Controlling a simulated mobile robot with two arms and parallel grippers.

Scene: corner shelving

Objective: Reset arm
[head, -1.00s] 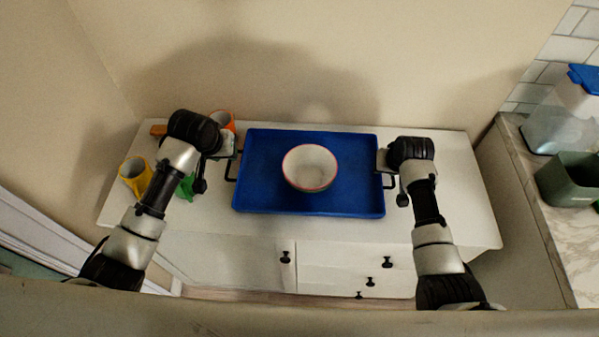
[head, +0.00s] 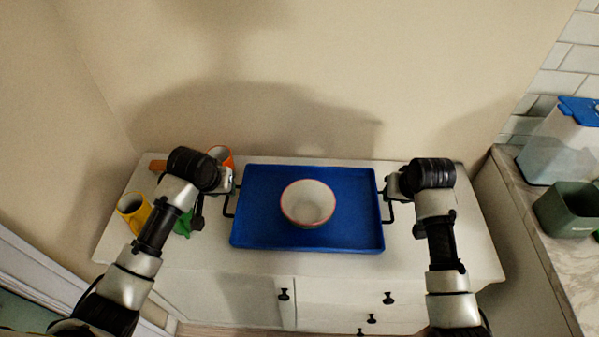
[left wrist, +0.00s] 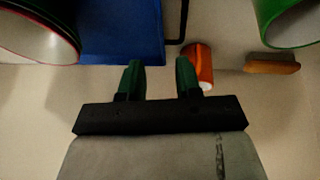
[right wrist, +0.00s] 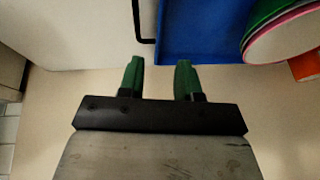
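A blue tray (head: 262,215) lies on the white cabinet top, with a dark handle at each short side. A white bowl with a red rim (head: 308,203) stands in the tray. My left gripper (head: 230,181) is beside the tray's left handle (head: 229,211). In the left wrist view its green fingers (left wrist: 157,75) are apart with nothing between them. My right gripper (head: 388,188) is near the right handle (head: 390,217). In the right wrist view its fingers (right wrist: 158,75) are also apart and empty, with the handle (right wrist: 139,25) beyond the fingertips.
A yellow cup (head: 131,212), an orange cup (head: 222,157) and a green item (head: 183,224) stand left of the tray, close to my left arm. A marble counter (head: 541,220) on the right holds a green container (head: 568,210) and a blue-lidded box (head: 556,145). The wall is close behind the tray.

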